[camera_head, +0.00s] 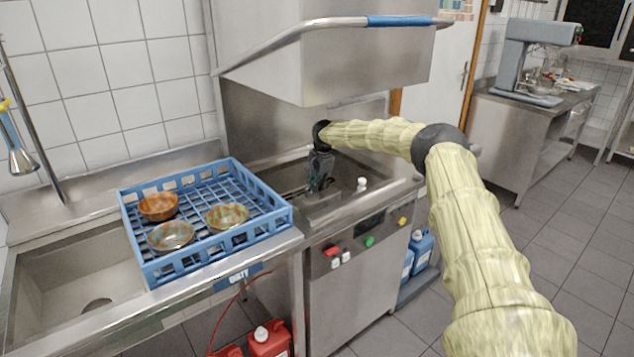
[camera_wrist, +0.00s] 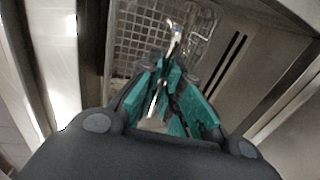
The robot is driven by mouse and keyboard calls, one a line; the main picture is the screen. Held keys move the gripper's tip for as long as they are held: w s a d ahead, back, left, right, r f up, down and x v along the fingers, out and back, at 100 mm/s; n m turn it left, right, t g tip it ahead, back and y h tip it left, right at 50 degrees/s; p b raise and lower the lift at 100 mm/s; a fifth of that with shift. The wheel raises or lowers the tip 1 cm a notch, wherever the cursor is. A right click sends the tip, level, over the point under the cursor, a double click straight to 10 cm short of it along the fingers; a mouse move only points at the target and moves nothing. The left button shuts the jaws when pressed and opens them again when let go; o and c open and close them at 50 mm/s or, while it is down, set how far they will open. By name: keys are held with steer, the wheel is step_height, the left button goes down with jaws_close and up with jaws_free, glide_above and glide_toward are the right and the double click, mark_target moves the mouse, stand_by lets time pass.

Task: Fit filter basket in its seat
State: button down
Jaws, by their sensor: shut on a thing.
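My gripper (camera_head: 320,182) reaches down into the open wash chamber of the hood dishwasher (camera_head: 340,285). In the wrist view, my gripper's green fingers (camera_wrist: 168,98) are shut on a thin bright metal handle (camera_wrist: 174,40). The handle appears to belong to the wire-mesh filter basket (camera_wrist: 145,38), which shows beyond the fingertips. The basket is low in the chamber; the fingers and palm hide its near part. I cannot tell whether its base touches anything. The seat cannot be made out. In the head view, the gripper and the tub's front rim mostly hide the basket.
The raised hood (camera_head: 350,60) hangs above my wrist. A blue rack (camera_head: 215,255) with several bowls stands on the left counter, beside a sink (camera_head: 80,275). A slotted metal panel (camera_wrist: 228,65) lies right of the basket. A small white object (camera_head: 362,183) sits at the tub's right.

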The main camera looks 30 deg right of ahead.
mark_target(317, 199)
steer(key=shift+f, duration=1.75)
steer(key=shift+f+b, duration=1.1)
steer(key=shift+a+b, duration=0.15)
steer(key=shift+b, duration=0.15)
steer(key=shift+f+b, duration=0.3)
steer(key=shift+b, duration=0.15)
steer(key=c, duration=1.5)
jaws_free()
steer(key=r, duration=0.4)
steer(key=s+r, duration=0.1)
steer(key=r, duration=0.2)
steer(key=s+r, duration=0.1)
steer(key=r, duration=0.3)
steer(key=shift+s+r, duration=0.2)
steer(key=shift+r, duration=0.15)
